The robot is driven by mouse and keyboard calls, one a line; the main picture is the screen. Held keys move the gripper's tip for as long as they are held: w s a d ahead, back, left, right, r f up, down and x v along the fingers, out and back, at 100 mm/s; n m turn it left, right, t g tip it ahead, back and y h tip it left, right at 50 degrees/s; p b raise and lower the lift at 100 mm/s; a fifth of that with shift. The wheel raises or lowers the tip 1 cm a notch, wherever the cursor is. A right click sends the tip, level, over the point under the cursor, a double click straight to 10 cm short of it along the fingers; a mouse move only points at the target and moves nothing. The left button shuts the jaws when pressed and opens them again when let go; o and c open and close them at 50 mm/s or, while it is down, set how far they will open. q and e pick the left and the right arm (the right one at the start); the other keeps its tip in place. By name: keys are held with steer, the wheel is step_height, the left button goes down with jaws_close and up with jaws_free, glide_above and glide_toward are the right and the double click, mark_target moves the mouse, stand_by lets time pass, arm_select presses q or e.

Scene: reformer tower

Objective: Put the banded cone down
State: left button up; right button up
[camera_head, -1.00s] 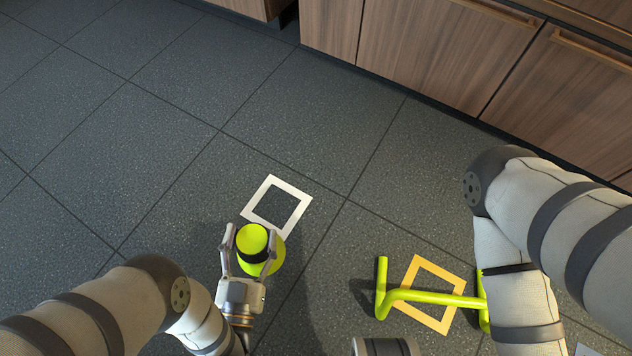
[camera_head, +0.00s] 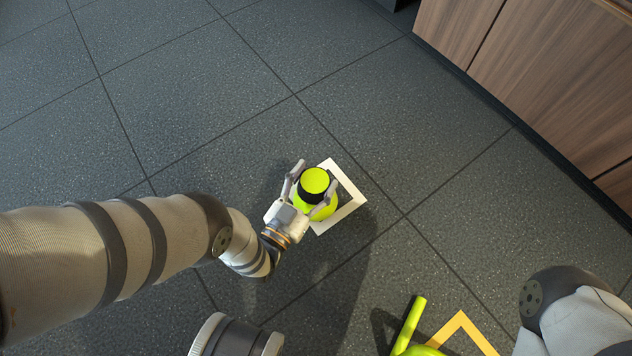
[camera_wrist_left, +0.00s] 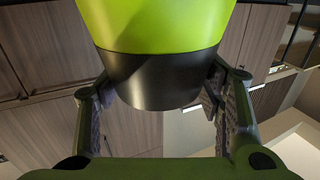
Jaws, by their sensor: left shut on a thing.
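The banded cone (camera_head: 318,182) is yellow-green with a black band below its top. In the head view it covers the left part of a white square outline (camera_head: 350,192) on the floor. My left gripper (camera_head: 314,178) is shut on it, with one finger on each side. I cannot tell whether its base touches the floor. In the left wrist view the cone (camera_wrist_left: 158,22) fills the upper middle, its black band (camera_wrist_left: 160,75) between the fingers (camera_wrist_left: 158,105). My right gripper is out of view.
A yellow-green tube piece (camera_head: 409,325) and a yellow-orange square outline (camera_head: 462,325) lie at the bottom right, partly cut off. Wooden cabinets (camera_head: 550,75) stand at the upper right. The tiled floor (camera_head: 200,80) behind the cone is clear.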

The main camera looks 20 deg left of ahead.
arm_select(q)
steer(key=shift+w+f, duration=0.15)
steer(key=shift+f, duration=0.25)
steer(key=shift+r, duration=0.1)
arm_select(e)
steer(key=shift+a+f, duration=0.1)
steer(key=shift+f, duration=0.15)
arm_select(q)
steer(key=o, duration=1.3)
steer(key=shift+c, duration=0.2)
